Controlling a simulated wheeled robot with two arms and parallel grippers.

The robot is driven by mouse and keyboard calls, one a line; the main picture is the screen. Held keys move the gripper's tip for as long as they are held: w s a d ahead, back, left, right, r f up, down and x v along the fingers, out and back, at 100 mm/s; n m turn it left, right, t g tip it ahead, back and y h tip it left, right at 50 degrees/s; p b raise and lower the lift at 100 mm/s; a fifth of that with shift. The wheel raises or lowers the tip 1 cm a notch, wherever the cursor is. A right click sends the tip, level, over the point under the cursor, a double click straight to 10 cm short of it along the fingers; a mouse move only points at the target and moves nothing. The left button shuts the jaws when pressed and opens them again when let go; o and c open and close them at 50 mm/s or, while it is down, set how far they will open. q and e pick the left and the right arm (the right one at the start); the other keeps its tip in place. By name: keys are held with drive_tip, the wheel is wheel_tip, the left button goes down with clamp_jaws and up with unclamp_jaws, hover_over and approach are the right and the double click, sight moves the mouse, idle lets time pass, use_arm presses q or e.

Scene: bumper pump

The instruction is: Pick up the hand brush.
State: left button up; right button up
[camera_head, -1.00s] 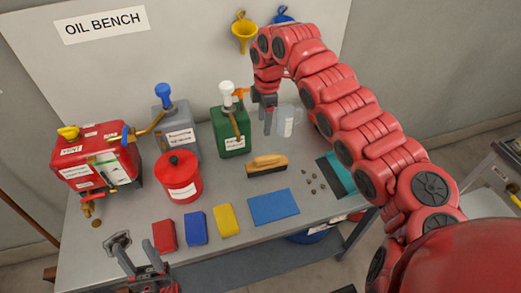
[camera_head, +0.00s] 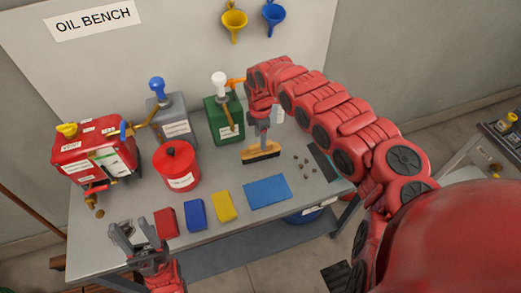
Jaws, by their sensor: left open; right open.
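The hand brush (camera_head: 262,153) lies on the grey bench, with a tan wooden back and a dark bristle strip along its front. My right gripper (camera_head: 263,142) is directly above the brush, pointing down, with its fingertips at the wooden back. It is open; whether the fingers touch the brush I cannot tell. My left gripper (camera_head: 121,232) is open and empty at the bench's front left edge.
A green can (camera_head: 222,122) stands just behind the brush. Small brown bits (camera_head: 308,165) and a dark dustpan (camera_head: 325,160) lie to its right. A blue cloth (camera_head: 267,191) lies in front.

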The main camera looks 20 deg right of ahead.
sight(260, 151)
wheel_tip(260, 151, down, 3)
drive_tip(key=shift+w+f+p, duration=0.1)
drive_tip(key=shift+f+p, duration=0.1)
drive_tip(key=shift+p, duration=0.4)
drive_tip(key=shift+f, duration=0.5)
clamp_jaws()
